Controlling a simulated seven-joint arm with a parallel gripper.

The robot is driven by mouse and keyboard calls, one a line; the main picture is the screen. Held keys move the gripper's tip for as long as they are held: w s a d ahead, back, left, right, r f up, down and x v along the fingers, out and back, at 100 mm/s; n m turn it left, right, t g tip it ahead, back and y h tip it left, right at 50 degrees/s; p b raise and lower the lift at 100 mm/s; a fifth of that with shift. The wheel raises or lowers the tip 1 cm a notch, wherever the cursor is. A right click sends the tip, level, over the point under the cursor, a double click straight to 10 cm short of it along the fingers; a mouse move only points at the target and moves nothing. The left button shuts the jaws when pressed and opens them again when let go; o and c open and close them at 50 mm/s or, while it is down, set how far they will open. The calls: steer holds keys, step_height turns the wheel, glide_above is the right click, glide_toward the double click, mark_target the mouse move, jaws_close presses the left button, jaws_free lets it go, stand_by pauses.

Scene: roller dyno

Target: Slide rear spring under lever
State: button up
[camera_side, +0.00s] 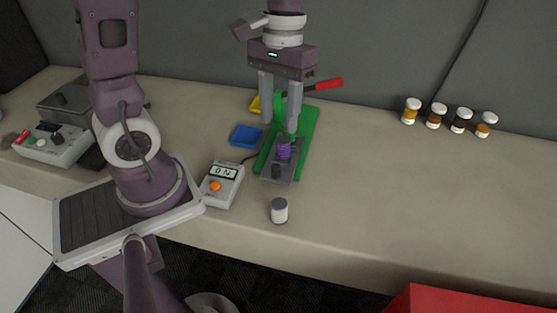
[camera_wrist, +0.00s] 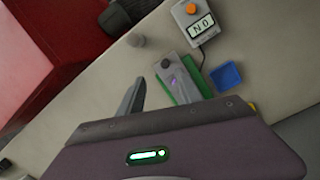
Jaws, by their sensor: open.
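A purple spring (camera_side: 283,149) stands upright on a grey plate (camera_side: 291,174) at the front of a green lever stand (camera_side: 306,131). A short dark cylinder (camera_side: 276,171) stands in front of it; I cannot tell if it is a spring. The lever's red handle (camera_side: 328,84) points right, behind my gripper. My gripper (camera_side: 279,127) points down, open, with its fingers apart above and behind the purple spring. It hides much of the lever and stand. In the wrist view, a small purple patch (camera_wrist: 172,83) shows beyond the fingers.
A meter (camera_side: 222,183) with an orange button is left of the stand, and a blue tray (camera_side: 246,136) lies behind it. A white-capped jar (camera_side: 279,210) stands in front. Several jars (camera_side: 435,115) line the back right. The right bench is clear.

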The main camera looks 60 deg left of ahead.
mark_target(277, 165)
steer(key=f, duration=0.4)
steer(key=f+n+g, duration=0.1)
steer(key=f, duration=0.3)
steer(key=f+g+h, duration=0.1)
steer(key=f, duration=0.4)
steer(key=shift+s+f+n, duration=0.1)
steer(key=shift+s+n, duration=0.1)
steer(key=shift+n, duration=0.2)
jaws_close()
steer(key=shift+g, duration=0.3)
